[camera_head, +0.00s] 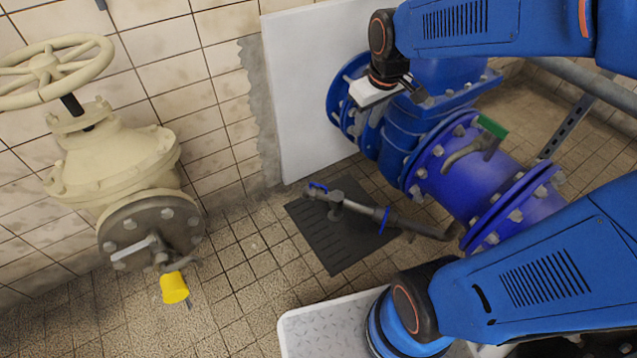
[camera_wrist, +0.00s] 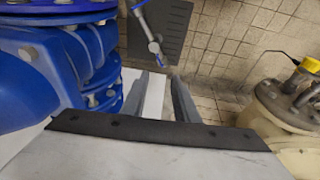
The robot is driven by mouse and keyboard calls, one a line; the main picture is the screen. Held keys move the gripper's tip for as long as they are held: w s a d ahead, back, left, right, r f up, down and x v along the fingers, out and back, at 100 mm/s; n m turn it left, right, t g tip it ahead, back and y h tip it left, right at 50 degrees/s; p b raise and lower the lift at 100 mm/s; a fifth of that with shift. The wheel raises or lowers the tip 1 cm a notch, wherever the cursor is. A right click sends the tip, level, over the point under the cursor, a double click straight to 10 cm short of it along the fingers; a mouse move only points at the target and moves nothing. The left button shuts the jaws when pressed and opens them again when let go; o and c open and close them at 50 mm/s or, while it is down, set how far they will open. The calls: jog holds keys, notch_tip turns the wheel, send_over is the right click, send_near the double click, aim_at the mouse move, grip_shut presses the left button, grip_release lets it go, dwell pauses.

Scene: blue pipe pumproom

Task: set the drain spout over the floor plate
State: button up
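In the wrist view the spout (camera_wrist: 148,30) and plate (camera_wrist: 176,35) lie beyond my fingers. My gripper (camera_head: 418,93) is high beside the blue valve body, apart from the spout. In the wrist view its fingers (camera_wrist: 160,90) are spread, with no object held between them.
The large blue pipe (camera_head: 475,165) with bolted flanges and a green-handled lever (camera_head: 490,127) stands right of the plate. A white panel (camera_head: 315,90) leans on the tiled wall. A cream valve (camera_head: 115,165) with a yellow cap (camera_head: 174,288) stands left. Tiled floor between is clear.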

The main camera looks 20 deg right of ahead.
jog(key=w+f+n, duration=0.1)
jog(key=w+f, duration=0.3)
jog(key=w, duration=0.4)
jog(key=n+g, duration=0.3)
jog(key=n, duration=0.3)
send_over(321, 195)
jog(key=w, duration=0.2)
notch_tip(321, 195, down, 29)
jog(key=f, duration=1.7)
jog(key=shift+a+f, duration=0.2)
jog(key=shift+f, duration=0.2)
grip_shut()
